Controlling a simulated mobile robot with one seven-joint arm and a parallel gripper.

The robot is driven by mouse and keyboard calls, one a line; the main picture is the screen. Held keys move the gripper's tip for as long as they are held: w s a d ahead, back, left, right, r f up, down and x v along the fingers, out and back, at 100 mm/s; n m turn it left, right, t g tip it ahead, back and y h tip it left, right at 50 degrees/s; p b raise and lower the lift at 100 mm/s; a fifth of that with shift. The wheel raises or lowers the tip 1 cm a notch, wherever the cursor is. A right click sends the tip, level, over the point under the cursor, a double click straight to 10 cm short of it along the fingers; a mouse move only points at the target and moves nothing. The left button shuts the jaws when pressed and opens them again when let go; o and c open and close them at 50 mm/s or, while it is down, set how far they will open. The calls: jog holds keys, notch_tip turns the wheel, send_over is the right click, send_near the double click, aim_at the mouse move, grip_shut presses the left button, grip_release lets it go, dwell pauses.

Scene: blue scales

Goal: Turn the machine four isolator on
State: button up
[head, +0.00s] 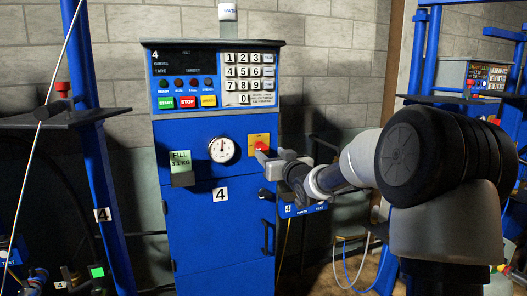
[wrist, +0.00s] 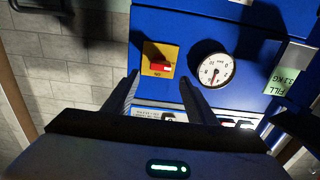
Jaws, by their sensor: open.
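The machine four isolator is a yellow plate (head: 254,138) with a red switch handle (head: 261,147), on the front of the blue cabinet marked 4, right of the round gauge. In the wrist view, which looks upside down, the red handle (wrist: 160,68) lies roughly crosswise on the yellow plate (wrist: 151,55); its lettering is too small to read surely. My gripper (wrist: 158,82) is open and empty, its two fingers pointing at the isolator, one to each side. In the head view my gripper (head: 263,158) is just in front of it and hides its lower part; contact cannot be told.
A keypad and button panel (head: 187,84) is above. A door handle (head: 267,237) sticks out below. Blue posts stand left and right; a brick wall (head: 330,40) is behind.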

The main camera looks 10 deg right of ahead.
aim_at(263, 148)
jog(key=w, duration=0.2)
jog(key=w+a, duration=0.1)
jog(key=w, duration=0.4)
jog(key=shift+a, duration=0.25)
jog(key=c, duration=1.1)
